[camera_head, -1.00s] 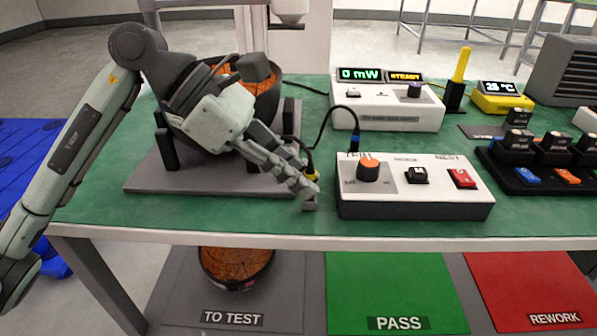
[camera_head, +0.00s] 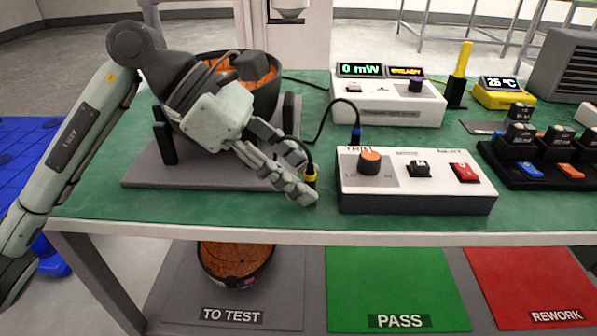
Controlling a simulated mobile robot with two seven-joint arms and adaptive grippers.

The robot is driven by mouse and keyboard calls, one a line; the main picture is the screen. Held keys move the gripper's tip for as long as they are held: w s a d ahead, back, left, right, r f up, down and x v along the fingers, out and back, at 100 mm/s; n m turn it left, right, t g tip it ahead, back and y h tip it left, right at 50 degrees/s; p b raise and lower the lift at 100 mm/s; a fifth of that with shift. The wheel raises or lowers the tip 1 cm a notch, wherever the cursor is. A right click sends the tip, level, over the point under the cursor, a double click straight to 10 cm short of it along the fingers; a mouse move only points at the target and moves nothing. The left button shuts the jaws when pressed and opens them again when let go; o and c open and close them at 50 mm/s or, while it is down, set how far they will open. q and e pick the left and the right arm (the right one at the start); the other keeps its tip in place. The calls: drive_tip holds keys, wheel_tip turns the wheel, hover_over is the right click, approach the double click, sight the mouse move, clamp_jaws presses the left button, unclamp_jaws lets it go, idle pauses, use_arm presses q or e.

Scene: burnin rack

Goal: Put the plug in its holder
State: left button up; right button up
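The plug (camera_head: 310,174) is yellow and black, with a black cable looping to a blue connector (camera_head: 356,135) at the back of the white knob box. It is left of that box, at the fingertips of my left gripper (camera_head: 304,178). The gripper reaches down from the left with its fingers spread, a gap showing between them, one finger behind the plug and one in front and below. Whether a finger touches the plug is unclear. The plug's lower end and any holder under it are hidden by the front finger. My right gripper is out of view.
The knob box (camera_head: 415,204) stands close on the right. A power meter (camera_head: 388,107) reading 0 mW is behind it. A black bowl with orange inside (camera_head: 270,97) stands on a grey plate (camera_head: 150,178) behind my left arm. The green table front (camera_head: 200,222) is clear.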

use_arm(q)
drive_tip(key=v, duration=1.1)
drive_tip(key=shift+a+r, duration=0.3)
